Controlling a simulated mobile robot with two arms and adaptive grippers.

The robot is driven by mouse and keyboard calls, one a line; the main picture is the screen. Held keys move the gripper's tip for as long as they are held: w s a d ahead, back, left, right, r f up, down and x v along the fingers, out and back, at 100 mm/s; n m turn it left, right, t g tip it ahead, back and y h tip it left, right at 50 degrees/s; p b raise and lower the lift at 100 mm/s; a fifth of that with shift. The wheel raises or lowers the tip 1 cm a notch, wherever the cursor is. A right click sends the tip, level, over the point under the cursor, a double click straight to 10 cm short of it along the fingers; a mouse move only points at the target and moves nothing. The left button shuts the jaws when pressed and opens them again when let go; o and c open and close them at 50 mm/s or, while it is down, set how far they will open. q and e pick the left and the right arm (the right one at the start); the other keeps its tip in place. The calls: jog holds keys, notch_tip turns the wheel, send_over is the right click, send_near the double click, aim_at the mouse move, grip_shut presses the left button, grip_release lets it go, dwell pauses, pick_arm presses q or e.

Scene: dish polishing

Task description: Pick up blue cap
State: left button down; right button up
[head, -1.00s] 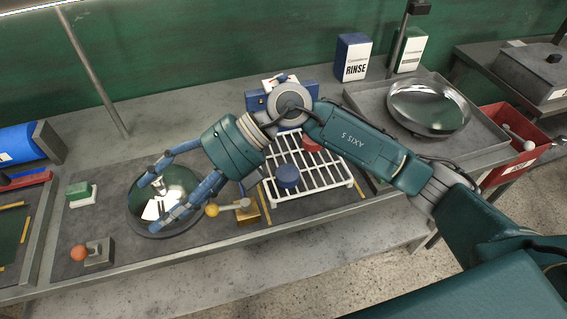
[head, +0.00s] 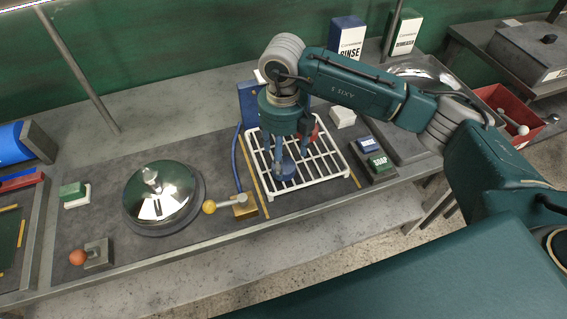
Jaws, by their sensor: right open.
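The blue cap (head: 286,172) rests on the white wire rack (head: 333,167) and is partly hidden by my right gripper. My right gripper (head: 290,170) points down over the rack with its blue fingers open around or just beside the cap; I cannot tell if they touch it. A red cap (head: 316,133) sits farther back on the rack, partly behind the gripper. My left gripper is not in view.
A polished metal dome (head: 160,190) sits left of the rack. A yellow-knobbed lever (head: 210,207) stands between them. Soap blocks (head: 379,164) lie right of the rack. RINSE box (head: 346,40) and a metal tray (head: 398,140) are behind and right.

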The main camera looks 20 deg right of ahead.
aim_at(284, 166)
jog(key=f+p, duration=0.2)
jog(key=f, duration=0.1)
jog(key=shift+s+d+f, duration=0.1)
jog(key=shift+s+f, duration=0.1)
jog(key=shift+f, duration=0.5)
jog(key=shift+c, duration=0.2)
jog(key=c, duration=1)
